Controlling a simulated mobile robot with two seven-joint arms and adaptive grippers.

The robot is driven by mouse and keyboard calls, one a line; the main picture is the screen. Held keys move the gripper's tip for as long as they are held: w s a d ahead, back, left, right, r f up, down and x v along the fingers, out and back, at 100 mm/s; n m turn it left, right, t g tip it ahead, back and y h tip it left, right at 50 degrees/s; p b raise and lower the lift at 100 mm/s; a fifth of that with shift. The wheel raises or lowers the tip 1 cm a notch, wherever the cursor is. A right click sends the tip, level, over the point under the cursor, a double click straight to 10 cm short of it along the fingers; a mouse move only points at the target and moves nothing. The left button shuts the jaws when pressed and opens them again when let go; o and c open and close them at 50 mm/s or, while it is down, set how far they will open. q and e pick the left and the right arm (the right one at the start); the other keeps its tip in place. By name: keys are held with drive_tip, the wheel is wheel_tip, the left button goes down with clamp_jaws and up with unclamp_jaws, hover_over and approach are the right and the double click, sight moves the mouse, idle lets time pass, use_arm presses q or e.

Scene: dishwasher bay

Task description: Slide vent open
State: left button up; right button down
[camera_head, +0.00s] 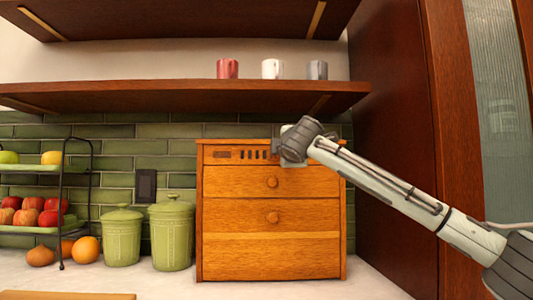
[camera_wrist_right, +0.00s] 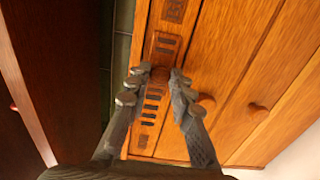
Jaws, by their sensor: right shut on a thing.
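A wooden drawer cabinet (camera_head: 271,245) stands on the counter, with a vent strip (camera_head: 258,154) of dark slots along its top front. The strip also shows in the right wrist view (camera_wrist_right: 150,105), with slots on both sides of my fingers. My right gripper (camera_wrist_right: 157,84) is shut on a small wooden vent knob (camera_wrist_right: 159,74) at the strip. In the head view, my right gripper (camera_head: 290,150) covers the right part of the strip and hides the knob. My left gripper is in neither view.
Two round drawer knobs (camera_head: 272,182) sit below the vent. Green canisters (camera_head: 171,235) and a fruit rack (camera_head: 62,200) stand to the left. A shelf with several mugs (camera_head: 272,69) hangs above. A tall dark cabinet (camera_head: 393,120) stands right.

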drive_tip(key=shift+d, duration=0.3)
drive_tip(key=c, duration=1.3)
unclamp_jaws()
drive_tip(key=shift+c, duration=0.2)
drive_tip(key=s, duration=1.2)
